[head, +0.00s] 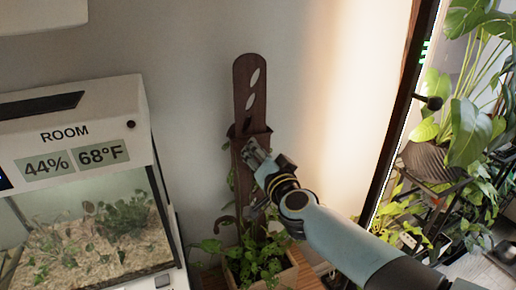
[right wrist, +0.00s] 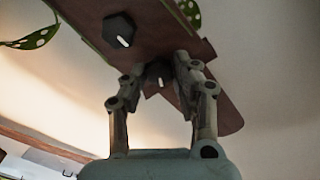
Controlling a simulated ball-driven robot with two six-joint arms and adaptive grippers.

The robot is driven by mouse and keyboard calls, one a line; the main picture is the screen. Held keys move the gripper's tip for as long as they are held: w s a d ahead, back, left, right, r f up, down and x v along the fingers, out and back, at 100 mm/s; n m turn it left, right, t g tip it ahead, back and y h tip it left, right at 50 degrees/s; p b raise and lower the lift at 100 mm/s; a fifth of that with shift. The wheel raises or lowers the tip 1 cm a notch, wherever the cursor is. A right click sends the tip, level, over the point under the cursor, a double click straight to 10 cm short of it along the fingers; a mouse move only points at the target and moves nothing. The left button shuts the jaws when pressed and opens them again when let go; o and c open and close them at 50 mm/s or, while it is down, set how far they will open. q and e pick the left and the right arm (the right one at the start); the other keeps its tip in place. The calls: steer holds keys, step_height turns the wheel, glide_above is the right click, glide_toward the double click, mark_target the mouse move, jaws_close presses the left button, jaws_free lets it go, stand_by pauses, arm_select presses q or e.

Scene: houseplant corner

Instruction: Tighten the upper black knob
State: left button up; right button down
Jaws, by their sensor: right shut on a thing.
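A tall dark brown wooden board (head: 248,85) with a rounded top and leaf-shaped cut-outs stands upright against the wall, in a planter (head: 290,277). My right gripper (head: 252,153) reaches it from the lower right, at the board's middle. In the right wrist view, the board (right wrist: 215,100) crosses the top, its rounded end at lower right. The upper black knob (right wrist: 158,72), nearer that end, sits between the fingertips of my right gripper (right wrist: 160,67), shut on it. The other black knob (right wrist: 119,29), with a white line, is free. The head view hides both knobs. My left gripper is out of view.
A white-topped terrarium (head: 75,125) with a humidity and temperature display stands at left. Green leaves (head: 258,255) grow around the board's foot. A dark frame and a plant shelf (head: 435,165) stand at right. The wall between is clear.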

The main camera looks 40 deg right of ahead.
steer(key=shift+d+f+m+y+b, duration=0.1)
steer(key=shift+m+y+b, duration=0.5)
steer(key=shift+m, duration=5.1)
steer(key=shift+m+y+b, duration=0.1)
steer(key=shift+m+b, duration=0.85)
steer(key=shift+m, duration=4.75)
steer(key=c, duration=1)
jaws_free()
